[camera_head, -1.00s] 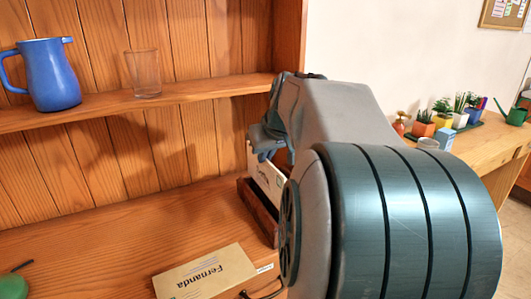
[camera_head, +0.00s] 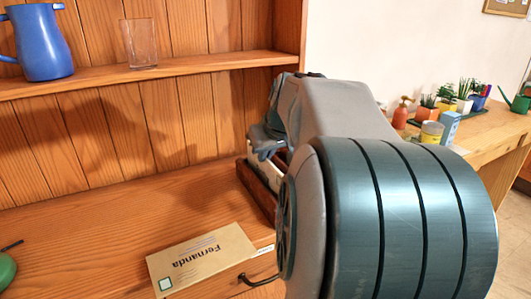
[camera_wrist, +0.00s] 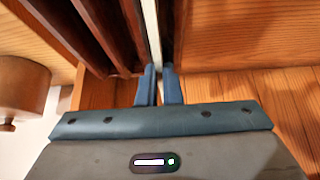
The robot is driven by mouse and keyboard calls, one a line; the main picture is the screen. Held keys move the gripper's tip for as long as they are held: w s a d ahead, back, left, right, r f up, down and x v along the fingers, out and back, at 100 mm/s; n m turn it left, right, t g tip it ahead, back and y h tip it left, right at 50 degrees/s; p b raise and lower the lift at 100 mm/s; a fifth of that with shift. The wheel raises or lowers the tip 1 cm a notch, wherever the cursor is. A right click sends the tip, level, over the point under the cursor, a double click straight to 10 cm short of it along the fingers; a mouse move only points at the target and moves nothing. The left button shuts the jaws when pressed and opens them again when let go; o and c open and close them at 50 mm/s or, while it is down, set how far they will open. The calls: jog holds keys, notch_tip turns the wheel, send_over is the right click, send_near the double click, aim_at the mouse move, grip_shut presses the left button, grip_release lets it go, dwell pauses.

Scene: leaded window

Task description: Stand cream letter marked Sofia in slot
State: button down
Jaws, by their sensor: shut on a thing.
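My gripper (camera_wrist: 160,72) is shut on a pale letter (camera_wrist: 152,25), seen edge-on as a thin strip between the two blue fingers. In the head view, a bit of this pale letter (camera_head: 264,168) shows below my gripper (camera_head: 264,140), at the dark wooden rack (camera_head: 256,190). The wrist view shows the rack's dark dividers (camera_wrist: 98,25) left of the letter, with the letter upright alongside them. I cannot tell how deep it sits in a slot. No name on it is readable. My arm hides much of the rack in the head view.
A blue jug (camera_head: 42,45) and a glass (camera_head: 140,43) stand on the shelf above. The desk's left middle is clear.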

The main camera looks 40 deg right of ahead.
jog(key=c, duration=1.5)
grip_release()
jog(key=p+v, duration=0.2)
jog(key=v, duration=1.2)
jog(key=shift+d, duration=0.1)
jog(key=shift+f, duration=0.1)
jog(key=a+f+n+g+y+p, duration=0.25)
jog(key=a+p, duration=0.65)
jog(key=a, duration=0.6)
jog(key=shift+g+h, duration=0.45)
jog(key=s+a+f+p, duration=0.1)
jog(key=a+f, duration=0.1)
jog(key=a, duration=0.1)
jog(key=s+a+f+p, duration=0.2)
jog(key=a, duration=0.1)
jog(key=s+a+f+p, duration=0.2)
jog(key=a+f, duration=0.1)
jog(key=shift+s+a, duration=0.1)
jog(key=shift+a, duration=0.15)
